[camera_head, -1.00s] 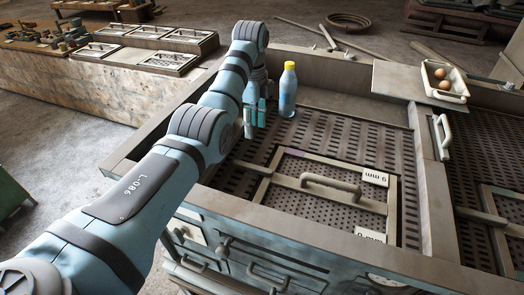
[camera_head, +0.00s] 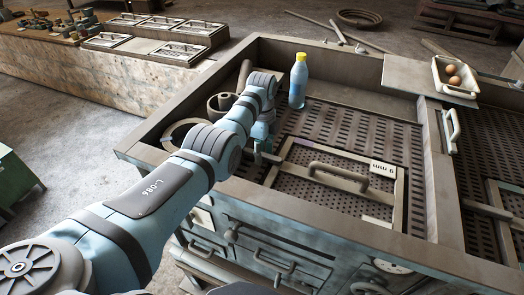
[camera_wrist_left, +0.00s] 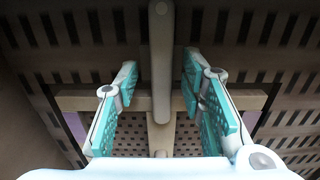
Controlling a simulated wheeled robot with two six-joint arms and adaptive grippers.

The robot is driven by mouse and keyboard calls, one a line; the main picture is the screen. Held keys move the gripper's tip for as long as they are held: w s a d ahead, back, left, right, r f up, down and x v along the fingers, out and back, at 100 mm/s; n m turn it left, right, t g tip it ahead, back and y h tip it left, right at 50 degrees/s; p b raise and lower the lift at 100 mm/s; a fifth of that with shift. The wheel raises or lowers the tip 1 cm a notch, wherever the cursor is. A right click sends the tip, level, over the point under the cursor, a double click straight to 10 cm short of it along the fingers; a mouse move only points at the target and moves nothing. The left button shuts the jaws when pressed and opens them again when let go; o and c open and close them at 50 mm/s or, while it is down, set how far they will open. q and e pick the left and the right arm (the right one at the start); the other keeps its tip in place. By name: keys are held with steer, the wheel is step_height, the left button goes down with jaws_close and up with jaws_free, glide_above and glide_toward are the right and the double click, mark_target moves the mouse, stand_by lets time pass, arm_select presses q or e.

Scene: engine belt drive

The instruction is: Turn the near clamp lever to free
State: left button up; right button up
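The near clamp lever (camera_wrist_left: 162,75) is a grey-brown bar with a rounded end. In the left wrist view it runs from the top edge down the middle, over the framed plate (camera_wrist_left: 90,102). My left gripper (camera_wrist_left: 162,85) is open, with one teal-padded finger on each side of the lever and a gap on both sides. In the head view the left gripper (camera_head: 263,148) is low at the left edge of the framed perforated plate (camera_head: 395,222). The lever is mostly hidden there by my arm and gripper. My right gripper is in neither view.
The plate carries an arched handle (camera_head: 338,172) and a "6 mm" label (camera_head: 383,169). A yellow-capped blue bottle (camera_head: 298,85) stands behind. Grey rings (camera_head: 222,102) lie left of my wrist. A tray with eggs (camera_head: 462,92) sits at the right. The bench's raised rim (camera_head: 300,222) borders the front.

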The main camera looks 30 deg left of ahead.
arm_select(q)
steer(key=shift+s, duration=0.1)
steer(key=c, duration=0.6)
jaws_close()
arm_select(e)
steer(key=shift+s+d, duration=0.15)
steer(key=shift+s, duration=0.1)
